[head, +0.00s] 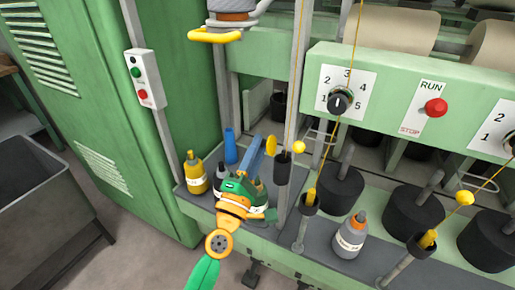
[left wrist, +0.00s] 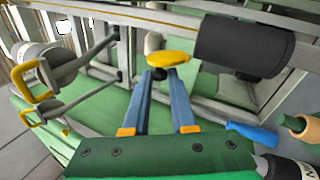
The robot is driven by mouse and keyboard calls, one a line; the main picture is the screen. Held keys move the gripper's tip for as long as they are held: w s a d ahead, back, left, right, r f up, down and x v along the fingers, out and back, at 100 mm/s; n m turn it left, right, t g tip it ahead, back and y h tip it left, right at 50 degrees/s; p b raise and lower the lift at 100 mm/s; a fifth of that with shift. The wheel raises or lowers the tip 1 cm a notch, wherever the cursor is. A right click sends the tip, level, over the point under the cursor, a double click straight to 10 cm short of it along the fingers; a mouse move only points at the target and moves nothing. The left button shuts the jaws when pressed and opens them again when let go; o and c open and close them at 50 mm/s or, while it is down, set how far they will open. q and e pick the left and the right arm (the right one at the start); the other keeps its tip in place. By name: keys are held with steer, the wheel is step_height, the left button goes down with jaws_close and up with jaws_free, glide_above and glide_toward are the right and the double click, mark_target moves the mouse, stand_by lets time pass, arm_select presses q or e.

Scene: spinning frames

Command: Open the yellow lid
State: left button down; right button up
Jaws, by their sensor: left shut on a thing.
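The yellow lid is a small flat round disc (head: 271,146) near the middle of the head view, beside a dark cylinder on a grey upright. In the left wrist view the yellow lid (left wrist: 168,59) lies right at the fingertips. My left gripper (head: 260,148) has reached over the ledge from below, with its blue fingers pointing up at the lid. The lid's underside is hidden. My right gripper is not in view.
A yellow bottle (head: 196,174), a blue tool (head: 231,146) and a grey bottle (head: 350,236) stand on the ledge. Black bobbins (head: 413,210) stand to the right. A green control panel (head: 390,98) hangs above. Thin yellow yarns run through the space by the gripper.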

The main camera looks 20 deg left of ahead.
arm_select(q)
steer(key=c, duration=0.7)
jaws_free()
steer(key=shift+c, duration=0.2)
steer(key=b+v, duration=0.3)
steer(key=v, duration=0.4)
steer(key=shift+f, duration=0.1)
